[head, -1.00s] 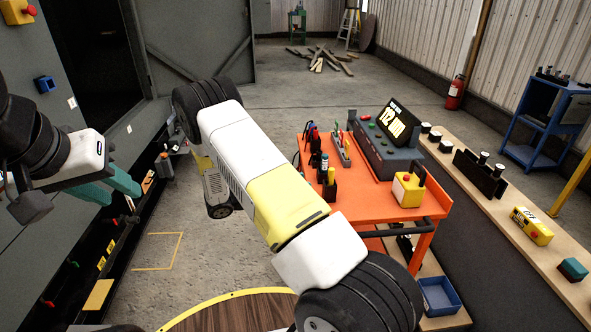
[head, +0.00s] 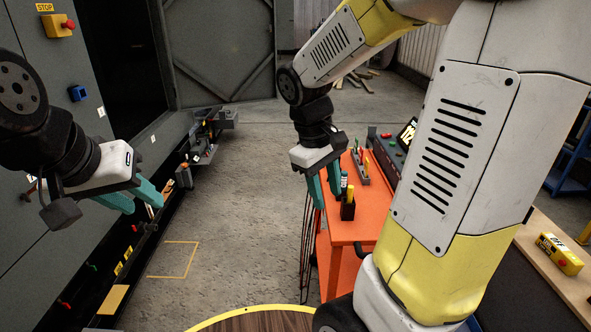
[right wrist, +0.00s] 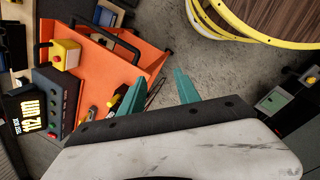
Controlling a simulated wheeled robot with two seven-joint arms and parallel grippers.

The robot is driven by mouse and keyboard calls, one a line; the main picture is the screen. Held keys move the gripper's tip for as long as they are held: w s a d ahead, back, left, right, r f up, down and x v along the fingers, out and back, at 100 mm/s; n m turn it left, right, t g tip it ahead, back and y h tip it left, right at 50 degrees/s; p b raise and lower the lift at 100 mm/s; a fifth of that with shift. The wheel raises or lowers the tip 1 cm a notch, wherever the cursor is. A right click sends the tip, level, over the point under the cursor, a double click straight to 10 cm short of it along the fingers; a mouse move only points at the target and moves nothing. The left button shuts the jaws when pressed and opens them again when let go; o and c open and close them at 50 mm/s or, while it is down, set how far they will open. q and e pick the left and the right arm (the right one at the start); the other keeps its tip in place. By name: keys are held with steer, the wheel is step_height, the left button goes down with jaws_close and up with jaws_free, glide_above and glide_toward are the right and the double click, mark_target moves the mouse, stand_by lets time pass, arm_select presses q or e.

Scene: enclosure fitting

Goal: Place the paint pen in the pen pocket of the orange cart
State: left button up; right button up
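The orange cart (head: 345,232) stands right of centre in the head view, partly hidden behind my right arm. A black pocket (head: 348,210) on its top holds a blue-and-white pen (head: 344,182) and a yellow one (head: 350,193), upright. I cannot tell which pen is the paint pen. My right gripper (head: 325,195) points down just left of the pocket, at the cart's edge. Its teal fingers are apart with nothing between them in the right wrist view (right wrist: 157,95), where the cart (right wrist: 112,68) also shows. My left gripper (head: 145,205) has its fingers apart, by the grey cabinet.
A grey tray (head: 361,172) with small tools and a control box with a display (head: 407,135) stand behind the pocket. A bench at right carries a yellow box (head: 560,254). The cabinet's ledge (head: 165,212) runs along the left. Open floor (head: 235,215) lies between cabinet and cart.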

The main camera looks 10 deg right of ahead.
steer(key=s+a+r+m+t+y, duration=0.4)
steer(key=s+a+r+t, duration=0.2)
steer(key=r, duration=0.2)
steer(key=shift+s+r+m+y, duration=0.3)
steer(key=shift+m, duration=0.1)
stand_by(0.7)
